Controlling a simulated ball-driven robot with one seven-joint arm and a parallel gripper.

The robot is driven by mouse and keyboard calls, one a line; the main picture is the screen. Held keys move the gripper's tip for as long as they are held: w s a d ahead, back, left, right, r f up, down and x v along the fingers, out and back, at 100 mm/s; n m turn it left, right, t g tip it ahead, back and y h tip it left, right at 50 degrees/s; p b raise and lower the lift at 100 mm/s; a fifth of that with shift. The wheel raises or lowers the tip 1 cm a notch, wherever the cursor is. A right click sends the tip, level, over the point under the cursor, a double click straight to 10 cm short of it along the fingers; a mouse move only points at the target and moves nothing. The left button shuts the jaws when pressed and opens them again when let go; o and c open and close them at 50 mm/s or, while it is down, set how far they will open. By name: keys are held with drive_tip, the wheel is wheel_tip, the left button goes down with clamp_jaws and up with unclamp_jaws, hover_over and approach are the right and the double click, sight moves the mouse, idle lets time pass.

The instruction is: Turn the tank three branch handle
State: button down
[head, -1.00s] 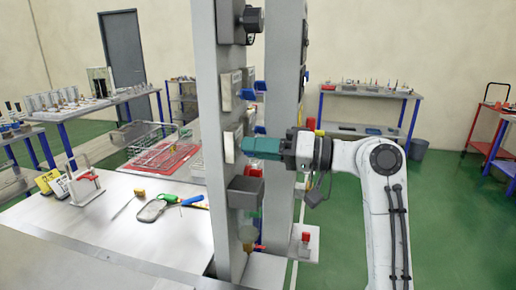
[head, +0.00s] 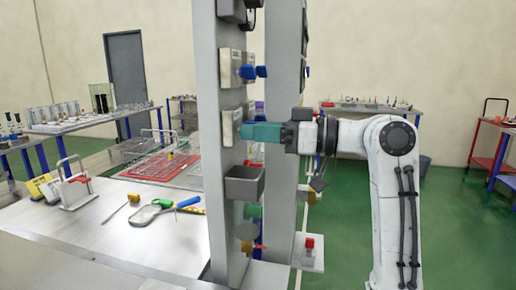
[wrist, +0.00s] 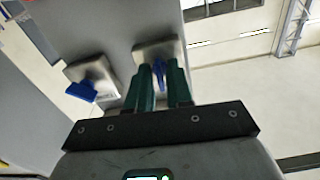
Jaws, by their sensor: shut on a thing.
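A blue handle (wrist: 158,75) on a square pale plate (wrist: 160,48) shows in the wrist view, between the two green fingers of my gripper (wrist: 160,84). My gripper is shut on this handle. In the head view my gripper (head: 258,131) points left at the lower plate (head: 231,127) on the grey post, and its fingers hide the handle. A second blue handle (head: 252,71) sits on the plate above, and it also shows at left in the wrist view (wrist: 81,91). I cannot read any tank label.
A grey box (head: 244,184) and a yellow-brown round part (head: 246,231) are on the post below my gripper. A second grey post (head: 284,90) stands close behind. A bench (head: 130,235) with tools is at left. Open green floor lies right.

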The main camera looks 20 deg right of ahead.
drive_tip(key=n+b, duration=0.4)
drive_tip(key=shift+f+n, duration=0.2)
drive_tip(key=shift+n, duration=0.1)
drive_tip(key=shift+r+n+b, duration=0.15)
drive_tip(key=shift+n+b, duration=1.7)
drive_tip(key=shift+n, duration=0.75)
drive_tip(key=c, duration=1.3)
unclamp_jaws()
drive_tip(key=shift+d, duration=0.15)
drive_tip(key=v, duration=1)
drive_tip(key=shift+s+d, duration=0.2)
